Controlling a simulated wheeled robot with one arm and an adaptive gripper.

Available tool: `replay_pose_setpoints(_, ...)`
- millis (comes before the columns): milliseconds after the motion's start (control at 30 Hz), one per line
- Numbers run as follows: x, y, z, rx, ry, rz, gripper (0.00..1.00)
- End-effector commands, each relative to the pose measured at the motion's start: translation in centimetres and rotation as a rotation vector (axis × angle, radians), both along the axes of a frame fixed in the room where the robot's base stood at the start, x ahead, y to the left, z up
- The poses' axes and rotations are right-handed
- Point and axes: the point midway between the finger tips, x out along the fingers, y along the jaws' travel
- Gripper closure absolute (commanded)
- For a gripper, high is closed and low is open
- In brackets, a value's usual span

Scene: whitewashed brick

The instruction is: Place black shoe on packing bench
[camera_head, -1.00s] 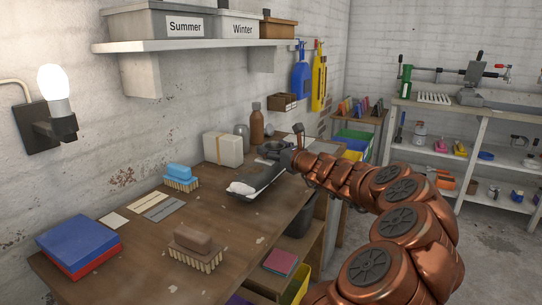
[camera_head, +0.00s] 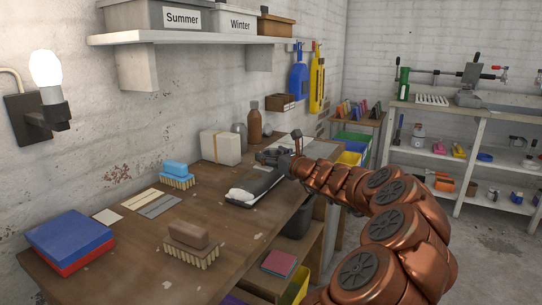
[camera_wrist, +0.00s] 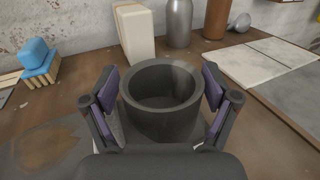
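The black shoe (camera_head: 256,186) with a pale toe lies on the wooden packing bench (camera_head: 128,246), toward its front edge. In the wrist view its round dark collar (camera_wrist: 165,109) stands between my fingers, the opening facing up. My gripper (camera_head: 274,157) is at the far, collar end of the shoe. In the wrist view the two purple-padded fingers of my gripper (camera_wrist: 165,100) are spread, one on each side of the collar, with narrow gaps. The shoe's lower part is hidden by my gripper in the wrist view.
A white box (camera_head: 220,148), a brown bottle (camera_head: 255,127) and a grey bottle (camera_wrist: 179,22) stand behind the shoe. A blue brush (camera_head: 177,174), a brown brush (camera_head: 190,243) and blue and red boxes (camera_head: 70,240) occupy the left. A shelf (camera_head: 190,38) hangs above.

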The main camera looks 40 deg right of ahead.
Motion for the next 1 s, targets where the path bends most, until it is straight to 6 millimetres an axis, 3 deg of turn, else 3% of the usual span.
replay_pose_setpoints(100, 0.0, 0.0, 0.0, 0.0, 0.0, 0.0, 0.0)
replay_pose_setpoints(500, -0.4, 0.0, 0.1, 0.0, 0.0, -0.001, 0.0)
replay_pose_setpoints(1000, -7.3, 0.7, 0.2, 0.002, -0.001, -0.002, 0.0)
